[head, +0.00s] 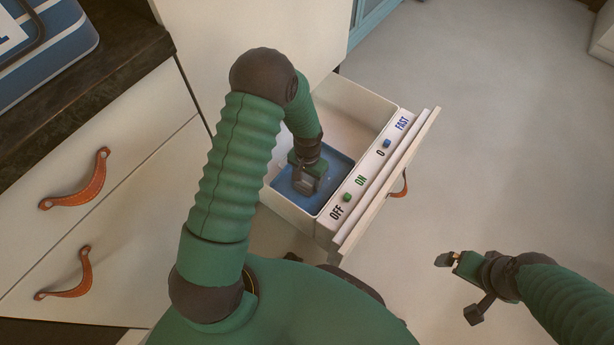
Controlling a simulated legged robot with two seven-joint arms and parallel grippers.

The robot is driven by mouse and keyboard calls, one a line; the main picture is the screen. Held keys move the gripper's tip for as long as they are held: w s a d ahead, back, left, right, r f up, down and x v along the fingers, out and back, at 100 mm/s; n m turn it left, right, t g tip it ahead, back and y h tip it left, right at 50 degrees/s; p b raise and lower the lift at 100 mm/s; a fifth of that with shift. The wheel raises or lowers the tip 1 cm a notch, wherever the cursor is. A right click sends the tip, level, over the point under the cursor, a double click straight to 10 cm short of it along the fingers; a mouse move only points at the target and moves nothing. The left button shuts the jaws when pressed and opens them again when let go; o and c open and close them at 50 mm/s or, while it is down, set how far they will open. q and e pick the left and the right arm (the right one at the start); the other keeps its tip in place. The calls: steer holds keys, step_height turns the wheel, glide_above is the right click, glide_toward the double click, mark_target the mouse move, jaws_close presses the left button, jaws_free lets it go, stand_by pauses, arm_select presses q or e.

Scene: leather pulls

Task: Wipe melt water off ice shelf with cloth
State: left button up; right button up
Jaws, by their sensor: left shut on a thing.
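A blue square surface (338,172) with a paler rim lies in the open drawer; it looks like the ice shelf. My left gripper (306,184) reaches down into the drawer over this surface and is shut. The cloth in its jaws is mostly hidden by the gripper and cannot be made out clearly. Small pale specks show on the blue surface, but I cannot tell whether they are melt water. My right gripper (456,289) is open and empty, above the floor at the lower right.
The white drawer (362,101) is pulled out, with OFF/ON and 0/FAST sliders on its front rim. Closed drawers with orange leather pulls (76,180) are at left. A blue box (44,44) stands on the dark counter (115,75).

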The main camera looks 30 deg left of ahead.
arm_select(q)
step_height(320, 180, up, 2)
steer(key=shift+r+p, duration=0.1)
steer(key=shift+p, duration=0.45)
steer(key=shift+r+p, duration=0.65)
steer(key=shift+p, duration=0.1)
steer(key=shift+r+p, duration=2.15)
steer(key=shift+r, duration=0.1)
